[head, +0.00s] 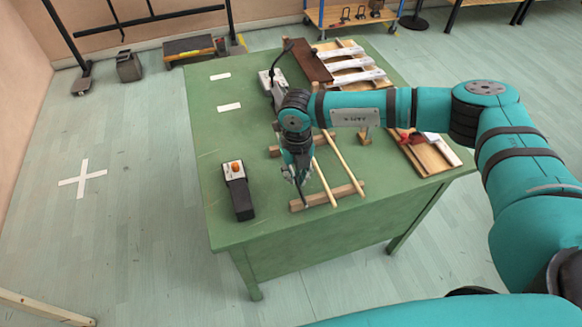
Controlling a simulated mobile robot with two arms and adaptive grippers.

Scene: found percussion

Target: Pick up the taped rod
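Two pale wooden rods lie side by side across wooden support bars on the green table: a left rod (324,183) and a right rod (346,164). I cannot make out tape on either. The front support bar (345,190) carries their near ends. My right gripper (299,182) points down just left of the left rod, over the supports. A thin dark shape by its fingertips reaches the front bar; I cannot tell whether it is a finger or a rod. The gripper hides what lies beneath it, and its opening is unclear. My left gripper is not in view.
A black device with an orange knob (238,189) lies left of the rods. Behind are a dark brown board (307,60) and several pale-handled tools (354,77). A wooden board with a tool (425,155) lies at the right edge. The table's left side (216,135) is mostly clear.

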